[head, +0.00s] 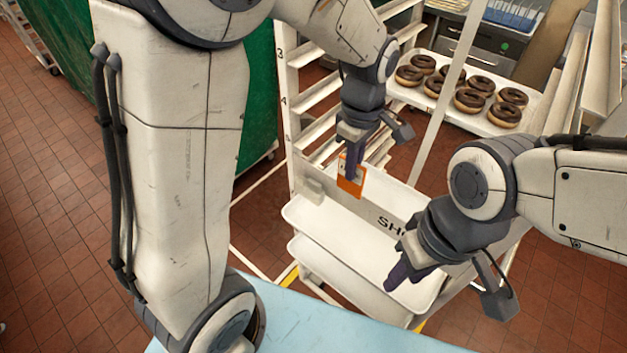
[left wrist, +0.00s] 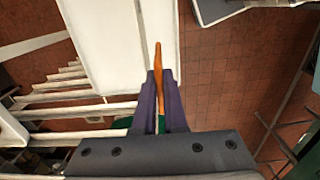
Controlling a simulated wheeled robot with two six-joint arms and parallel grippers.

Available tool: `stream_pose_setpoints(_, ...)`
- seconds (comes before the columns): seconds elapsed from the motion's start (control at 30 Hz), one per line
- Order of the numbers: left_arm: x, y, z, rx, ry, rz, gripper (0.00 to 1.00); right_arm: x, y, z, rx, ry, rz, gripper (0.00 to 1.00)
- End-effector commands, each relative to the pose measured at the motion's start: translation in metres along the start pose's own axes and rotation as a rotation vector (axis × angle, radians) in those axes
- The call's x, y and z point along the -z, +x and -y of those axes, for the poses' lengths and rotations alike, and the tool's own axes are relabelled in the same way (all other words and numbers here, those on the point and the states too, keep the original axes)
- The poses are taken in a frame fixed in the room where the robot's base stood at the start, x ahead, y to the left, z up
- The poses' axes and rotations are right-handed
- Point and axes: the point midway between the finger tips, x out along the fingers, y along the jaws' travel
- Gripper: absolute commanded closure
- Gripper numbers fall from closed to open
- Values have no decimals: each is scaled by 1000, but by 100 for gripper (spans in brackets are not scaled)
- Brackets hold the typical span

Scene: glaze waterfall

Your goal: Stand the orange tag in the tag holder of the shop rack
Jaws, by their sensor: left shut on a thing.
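The orange tag (head: 350,188) hangs upright below my left gripper (head: 357,158), which is shut on it. In the left wrist view the tag (left wrist: 158,58) shows edge-on as a thin orange strip between the fingertips (left wrist: 161,82). The shop rack (head: 292,130) is white, with a lettered board (head: 375,217) across its front, partly hidden by my right arm. A small pale block (head: 311,190) on the rack's left front post looks like the tag holder; its slot cannot be made out. The tag is right of this block, apart from it in the picture. My right gripper (head: 402,270) hangs over the front tray, its finger gap unclear.
White trays (head: 325,240) stick out at the rack's front, with a pale blue surface (head: 300,325) nearer me. A tray of chocolate doughnuts (head: 425,103) lies behind the rack. A thin white upright (head: 440,95) stands right of my left gripper.

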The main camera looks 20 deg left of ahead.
Motion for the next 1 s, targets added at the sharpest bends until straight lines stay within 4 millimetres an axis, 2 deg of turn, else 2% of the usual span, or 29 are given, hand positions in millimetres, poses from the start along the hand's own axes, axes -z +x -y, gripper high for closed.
stream_pose_setpoints(0.13, 20, 7, 3, 6, -29, 1, 100, 0, -8, 1, 0, 0, 0, 61)
stream_pose_setpoints(0.4, 85, 44, 5, 7, -33, 2, 100, 1, -29, 2, 0, -1, 0, 61)
stream_pose_setpoints(0.53, 107, 58, 4, 4, -29, 2, 100, 2, -35, 3, 0, -3, 0, 61)
stream_pose_setpoints(0.77, 118, 72, 3, 4, -23, 1, 100, 2, -41, 3, 0, -4, 0, 61)
stream_pose_setpoints(1.0, 117, 103, 3, 3, -20, 1, 100, 3, -53, 4, 0, -6, 0, 61)
